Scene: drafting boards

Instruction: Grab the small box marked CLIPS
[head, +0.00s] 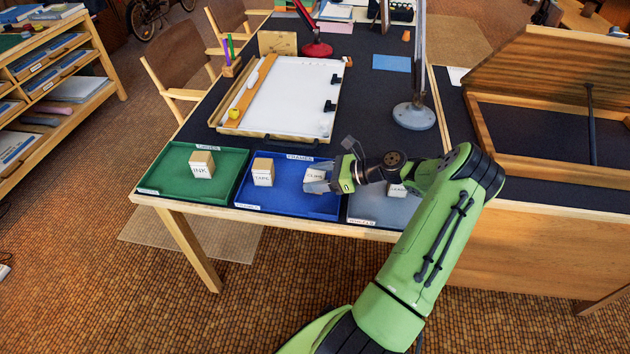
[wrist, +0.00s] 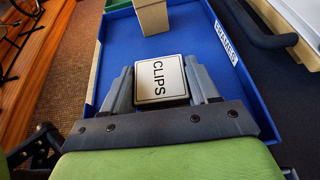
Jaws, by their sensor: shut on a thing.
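The small box marked CLIPS (wrist: 160,78) has a white top with black letters and sits between the fingers of my gripper (wrist: 163,90) in the wrist view. My gripper is shut on it, one finger on each side. In the head view the CLIPS box (head: 314,175) is at the right part of the blue tray (head: 290,204), partly covered by my gripper (head: 322,182). I cannot tell whether the box touches the tray floor.
A TAPE box (head: 263,174) stands in the same blue tray, left of my gripper. A green tray (head: 222,190) holds an INK box (head: 201,164). A grey tray (head: 376,210) with another box lies under my arm. A drawing board (head: 290,95) and a lamp base (head: 414,116) stand behind.

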